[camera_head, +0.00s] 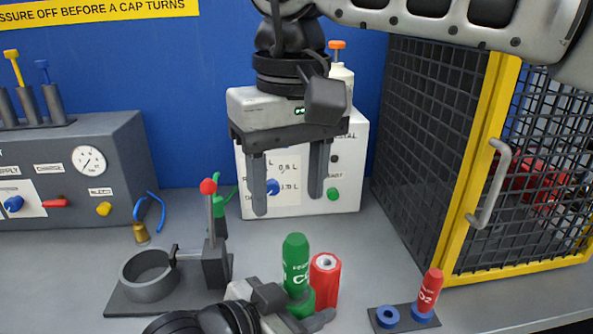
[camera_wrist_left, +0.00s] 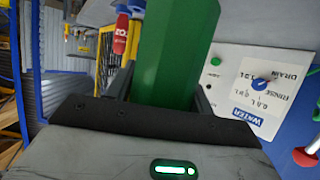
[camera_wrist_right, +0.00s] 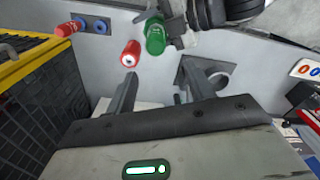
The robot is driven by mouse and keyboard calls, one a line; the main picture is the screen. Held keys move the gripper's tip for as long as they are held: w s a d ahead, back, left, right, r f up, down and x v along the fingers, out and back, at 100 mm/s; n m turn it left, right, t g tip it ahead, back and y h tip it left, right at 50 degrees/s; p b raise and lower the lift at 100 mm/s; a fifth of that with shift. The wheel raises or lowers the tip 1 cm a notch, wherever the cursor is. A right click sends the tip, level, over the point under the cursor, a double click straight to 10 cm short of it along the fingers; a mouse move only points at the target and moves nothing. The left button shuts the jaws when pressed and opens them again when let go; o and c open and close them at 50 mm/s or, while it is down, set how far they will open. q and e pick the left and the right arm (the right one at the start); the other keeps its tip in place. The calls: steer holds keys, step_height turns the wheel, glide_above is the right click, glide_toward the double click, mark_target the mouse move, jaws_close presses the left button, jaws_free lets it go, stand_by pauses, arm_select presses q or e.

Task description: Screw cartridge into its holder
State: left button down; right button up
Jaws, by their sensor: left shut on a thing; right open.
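That green piece fills the middle of the left wrist view (camera_wrist_left: 175,55). Its lower end is partly hidden by the gripper, and I cannot tell how far the parts are screwed together. A red cylinder (camera_head: 325,282) with an open white-rimmed top stands close beside it. My right gripper (camera_head: 288,205) is open and empty above the bench, behind the green cartridge.
A red cartridge (camera_head: 428,292) stands in a rack (camera_head: 405,321) with an empty blue ring (camera_head: 387,316). A grey ring fixture (camera_head: 148,278) with a red-knobbed lever is at left. A white box (camera_head: 345,180) stands behind. A yellow-framed mesh cage (camera_head: 470,200) limits the right side.

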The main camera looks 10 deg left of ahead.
mark_target(297, 237)
steer(key=n, duration=0.1)
steer(key=r+n, duration=0.1)
steer(key=d+r+n, duration=0.1)
steer(key=shift+s+r, duration=0.25)
steer(key=shift+s, duration=0.15)
step_height(297, 237, down, 12)
steer(key=shift+f, duration=0.1)
stand_by(0.3)
